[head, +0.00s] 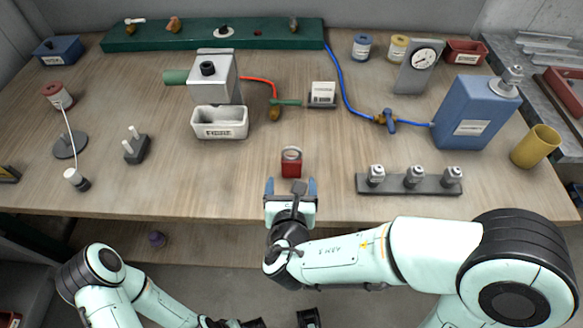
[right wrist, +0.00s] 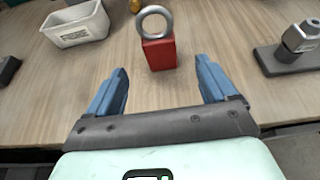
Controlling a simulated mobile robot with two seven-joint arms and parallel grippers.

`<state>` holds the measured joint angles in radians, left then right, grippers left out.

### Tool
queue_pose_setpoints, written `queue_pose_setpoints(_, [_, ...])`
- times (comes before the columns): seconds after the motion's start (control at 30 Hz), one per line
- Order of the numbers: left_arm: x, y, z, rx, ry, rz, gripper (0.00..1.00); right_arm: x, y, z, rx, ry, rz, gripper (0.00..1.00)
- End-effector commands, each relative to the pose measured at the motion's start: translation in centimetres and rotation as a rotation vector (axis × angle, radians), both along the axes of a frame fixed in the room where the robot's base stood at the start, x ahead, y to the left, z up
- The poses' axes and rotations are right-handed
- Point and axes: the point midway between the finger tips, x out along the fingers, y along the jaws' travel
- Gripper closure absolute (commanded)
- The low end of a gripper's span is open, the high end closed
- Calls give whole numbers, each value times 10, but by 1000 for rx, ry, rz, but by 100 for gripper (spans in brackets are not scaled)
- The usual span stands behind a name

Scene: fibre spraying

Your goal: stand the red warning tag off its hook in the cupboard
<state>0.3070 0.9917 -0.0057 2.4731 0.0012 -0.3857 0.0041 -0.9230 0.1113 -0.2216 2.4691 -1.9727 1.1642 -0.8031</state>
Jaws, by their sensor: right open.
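The red warning tag (head: 291,168), a small red block with a grey metal ring on top, stands upright on the wooden table near its front edge. In the right wrist view the tag (right wrist: 159,52) is ahead of the fingers, roughly centred between them. My right gripper (head: 291,186) is open and empty, its two blue fingers pointing at the tag from the front, with a gap. The fingers also show in the right wrist view (right wrist: 163,88). I see no hook or cupboard.
A white bin (head: 220,134) stands behind and left of the tag. A grey rack (head: 394,184) with several metal fittings stands to the right. A blue canister (head: 474,112) and a yellow cup (head: 535,147) are farther right. The table around the tag is clear.

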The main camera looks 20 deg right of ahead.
Motion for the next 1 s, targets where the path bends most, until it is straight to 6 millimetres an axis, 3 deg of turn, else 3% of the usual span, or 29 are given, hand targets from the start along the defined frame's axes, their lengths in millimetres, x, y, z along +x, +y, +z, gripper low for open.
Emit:
queue_pose_setpoints(0.2, [-1,0,-3,0,1,0,57,35,-10,-16,2,1,-4,15])
queue_pose_setpoints(0.47, [-1,0,-4,1,2,0,57,53,-15,-23,2,0,-5,15])
queue_pose_setpoints(0.7, [-1,0,-4,1,2,0,57,85,-23,-36,3,0,-4,15])
queue_pose_setpoints(1.0, [-1,0,-4,1,2,0,57,92,-25,-39,5,0,-4,15])
